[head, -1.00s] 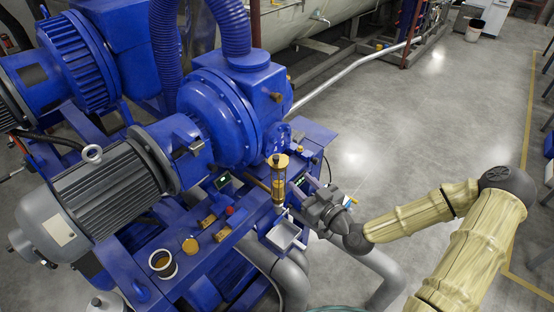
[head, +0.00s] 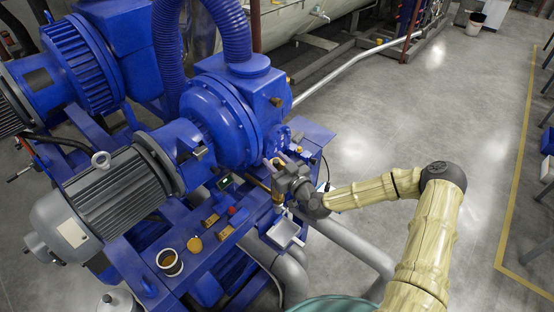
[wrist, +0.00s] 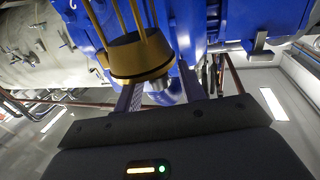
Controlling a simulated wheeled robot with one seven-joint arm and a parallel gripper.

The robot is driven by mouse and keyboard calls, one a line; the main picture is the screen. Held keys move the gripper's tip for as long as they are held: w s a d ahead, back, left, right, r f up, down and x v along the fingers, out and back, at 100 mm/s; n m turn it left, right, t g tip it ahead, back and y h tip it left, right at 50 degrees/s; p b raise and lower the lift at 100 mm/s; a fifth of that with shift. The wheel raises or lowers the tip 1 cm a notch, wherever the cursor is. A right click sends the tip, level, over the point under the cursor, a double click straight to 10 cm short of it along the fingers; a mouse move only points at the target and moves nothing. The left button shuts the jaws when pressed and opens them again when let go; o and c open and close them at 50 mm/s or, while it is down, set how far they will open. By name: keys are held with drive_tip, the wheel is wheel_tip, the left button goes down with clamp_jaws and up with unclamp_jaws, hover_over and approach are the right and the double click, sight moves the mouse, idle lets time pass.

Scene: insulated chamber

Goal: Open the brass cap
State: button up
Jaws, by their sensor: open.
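The brass cap (wrist: 140,57) is a gold-coloured disc joined to several thin brass rods. In the wrist view it sits at the upper middle, just beyond and between my two fingers. My gripper (wrist: 160,92) is open, with one finger on each side of the cap; I cannot tell whether either touches it. In the head view my gripper (head: 274,166) is at the top of the small brass-fitted oiler (head: 278,194) and hides the cap there.
The blue pump housing (head: 215,115) stands close behind and left of my gripper. A metal tray (head: 283,232) is below the oiler. A cup (head: 169,262) and small brass parts (head: 195,244) lie on the blue frame. Open floor (head: 400,130) is to the right.

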clamp_jaws()
